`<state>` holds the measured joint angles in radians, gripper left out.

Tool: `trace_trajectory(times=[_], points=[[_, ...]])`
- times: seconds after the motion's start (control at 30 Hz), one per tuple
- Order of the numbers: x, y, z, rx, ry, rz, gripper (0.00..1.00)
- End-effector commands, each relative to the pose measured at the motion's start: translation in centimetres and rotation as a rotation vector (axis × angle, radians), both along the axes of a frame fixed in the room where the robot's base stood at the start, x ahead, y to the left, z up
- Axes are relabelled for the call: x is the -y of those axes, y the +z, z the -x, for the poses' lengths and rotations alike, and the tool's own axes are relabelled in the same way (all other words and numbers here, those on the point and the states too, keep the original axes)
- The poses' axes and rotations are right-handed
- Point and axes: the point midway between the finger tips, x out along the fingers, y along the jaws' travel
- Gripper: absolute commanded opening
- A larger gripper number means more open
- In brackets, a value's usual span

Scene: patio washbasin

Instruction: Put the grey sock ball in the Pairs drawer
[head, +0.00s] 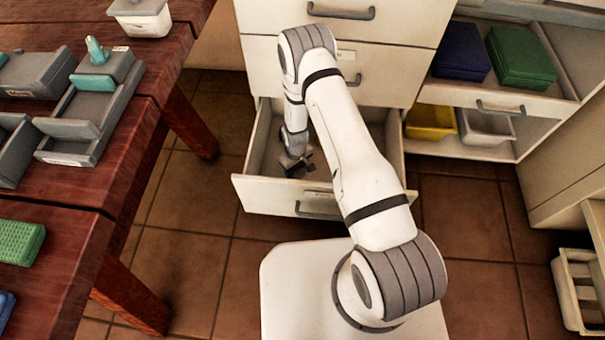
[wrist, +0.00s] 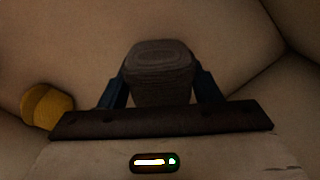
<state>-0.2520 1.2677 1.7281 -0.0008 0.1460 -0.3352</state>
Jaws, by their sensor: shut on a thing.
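My gripper (wrist: 161,88) is shut on the grey sock ball (wrist: 160,62), which sits between the two dark fingers in the wrist view. In the head view my gripper (head: 296,163) reaches down inside the open bottom drawer (head: 278,195) of the white cabinet. The drawer's front carries a handle and a small label too small to read. The sock ball is hard to make out in the head view. Whether it touches the drawer floor I cannot tell. An orange-yellow ball (wrist: 47,105), perhaps another sock ball, lies at the left in the wrist view, apart from my gripper.
Closed drawers (head: 345,72) are above the open one. A red-brown table (head: 95,180) with grey trays stands at the left. Shelves at the right hold a blue box (head: 461,52), a green box (head: 520,58) and a yellow bin (head: 430,122). Tiled floor is clear around the drawer.

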Motion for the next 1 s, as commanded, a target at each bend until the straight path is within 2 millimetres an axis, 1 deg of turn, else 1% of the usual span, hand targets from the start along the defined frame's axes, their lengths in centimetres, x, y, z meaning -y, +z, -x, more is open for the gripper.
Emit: trace_trajectory(times=[0.2, 0.27, 0.5, 0.63, 0.67, 0.9, 1.0], points=[[0.0, -3.1, 0.0, -0.001, 0.0, 0.001, 0.35], [0.0, -3.6, 0.1, -0.001, 0.0, 0.001, 0.35], [0.0, -3.6, 0.0, 0.0, 0.0, 0.0, 0.35], [0.0, -4.0, 0.0, 0.0, 0.0, 0.0, 0.35], [0.0, -3.9, 0.0, 0.0, 0.0, 0.0, 0.6], [0.0, -3.8, 0.0, 0.0, 0.001, 0.0, 0.79], [0.0, -3.8, 0.0, 0.0, 0.001, 0.0, 0.79]])
